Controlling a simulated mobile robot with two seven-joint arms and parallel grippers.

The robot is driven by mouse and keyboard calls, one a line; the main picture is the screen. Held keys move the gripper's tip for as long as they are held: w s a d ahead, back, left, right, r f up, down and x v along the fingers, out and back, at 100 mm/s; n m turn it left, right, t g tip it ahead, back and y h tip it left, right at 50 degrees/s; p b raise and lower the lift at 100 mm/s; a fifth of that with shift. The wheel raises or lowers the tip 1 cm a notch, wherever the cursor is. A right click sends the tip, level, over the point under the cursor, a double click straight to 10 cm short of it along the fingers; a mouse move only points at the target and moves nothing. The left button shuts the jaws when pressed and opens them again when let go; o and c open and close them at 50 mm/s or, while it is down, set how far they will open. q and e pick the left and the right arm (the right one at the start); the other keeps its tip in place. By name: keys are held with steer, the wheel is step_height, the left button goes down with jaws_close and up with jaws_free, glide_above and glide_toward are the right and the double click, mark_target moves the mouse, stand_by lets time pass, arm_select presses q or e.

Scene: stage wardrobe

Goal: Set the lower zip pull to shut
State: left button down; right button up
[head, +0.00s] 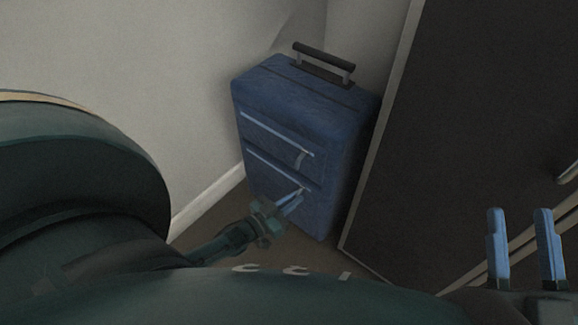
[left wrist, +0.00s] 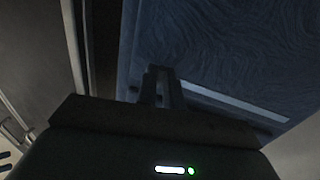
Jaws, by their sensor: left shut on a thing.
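A blue suitcase (head: 340,140) stands upright in the corner, with its black handle raised. Two pale zip lines cross its front. The upper zip (head: 275,134) has a pull hanging near its right end. The lower zip (head: 265,167) runs below it. My left gripper (head: 297,198) is at the right end of the lower zip, shut on the lower zip pull, which the fingers mostly hide. In the left wrist view the fingers (left wrist: 160,88) touch the suitcase front beside the pale zip strip (left wrist: 235,103). My right gripper (head: 522,250) is open and empty at the lower right, away from the suitcase.
A dark wardrobe-like panel (head: 480,110) with a pale edge stands close on the suitcase's right. Pale walls (head: 130,60) and a white skirting board (head: 208,196) lie behind and left. A little bare floor (head: 310,255) shows in front.

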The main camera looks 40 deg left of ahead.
arm_select(q)
steer(key=shift+d, duration=0.35)
arm_select(e)
steer(key=shift+s+d+f, duration=0.1)
steer(key=shift+f, duration=0.1)
arm_select(q)
steer(key=shift+s, duration=0.1)
steer(key=c, duration=1.5)
jaws_free()
arm_select(e)
steer(key=shift+r, duration=0.1)
steer(key=shift+r, duration=0.1)
